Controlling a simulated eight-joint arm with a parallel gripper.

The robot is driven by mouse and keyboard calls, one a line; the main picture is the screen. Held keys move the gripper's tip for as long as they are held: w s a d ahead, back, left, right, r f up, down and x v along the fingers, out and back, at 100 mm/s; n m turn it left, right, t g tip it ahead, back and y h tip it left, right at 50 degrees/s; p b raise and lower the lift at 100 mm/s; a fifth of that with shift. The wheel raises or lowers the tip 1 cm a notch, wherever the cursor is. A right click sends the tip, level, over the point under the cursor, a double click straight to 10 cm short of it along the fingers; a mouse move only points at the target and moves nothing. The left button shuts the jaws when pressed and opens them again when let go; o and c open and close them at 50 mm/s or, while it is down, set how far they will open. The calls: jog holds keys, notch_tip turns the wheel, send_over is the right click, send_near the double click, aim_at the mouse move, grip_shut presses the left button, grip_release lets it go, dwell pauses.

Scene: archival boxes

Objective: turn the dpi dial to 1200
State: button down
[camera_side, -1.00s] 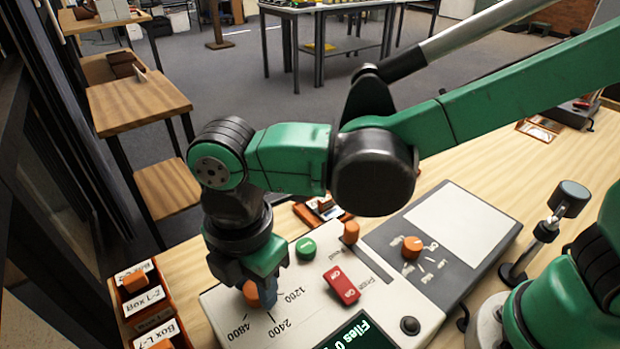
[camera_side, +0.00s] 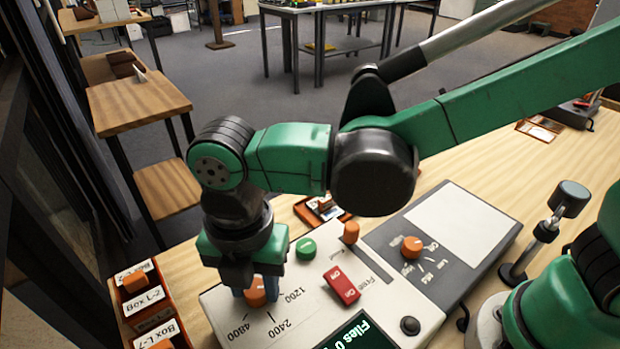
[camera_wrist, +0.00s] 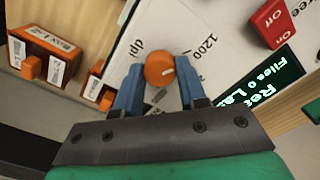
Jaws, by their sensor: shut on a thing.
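The orange dpi dial (camera_side: 256,291) sits on the white panel of the scanner console (camera_side: 215,303), with 1200, 2400 and 4800 printed around it. My gripper (camera_side: 255,292) points down over it. In the wrist view the dial (camera_wrist: 159,70) is between the two blue fingertips of my gripper (camera_wrist: 158,80), which are shut on its sides. A short white mark on its top points right and slightly up, roughly toward the side where 1200 is printed. I cannot tell whether it lines up exactly with the 1200 tick. The 2400 and 4800 labels are hidden in the wrist view.
A green button (camera_side: 306,248), a red switch (camera_side: 342,284) and another orange knob (camera_side: 351,232) are close by on the panel. A further orange dial (camera_side: 412,247) is on the grey section. Labelled archival boxes (camera_side: 143,300) stand at the left. A dark display (camera_side: 357,332) is in front.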

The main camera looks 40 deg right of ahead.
aim_at(255, 287)
jog(key=shift+c, duration=2.4)
grip_release()
jog(key=shift+r, duration=2.8)
jog(key=w+d+m+t, duration=0.1)
jog(key=d+m, duration=0.3)
jog(key=w+d+m+t, duration=0.1)
jog(key=d+m, duration=0.3)
jog(key=w+d+m+t+y, duration=0.1)
jog(key=d+m, duration=0.3)
jog(key=m, duration=0.1)
jog(key=shift+d+r, duration=0.15)
jog(key=shift+r, duration=0.25)
jog(key=s+d+f+m+t+h, duration=0.1)
jog(key=d+m+t, duration=0.3)
jog(key=d+m, duration=0.7)
jog(key=shift+f+m, duration=0.4)
jog(key=shift+m, duration=1.1)
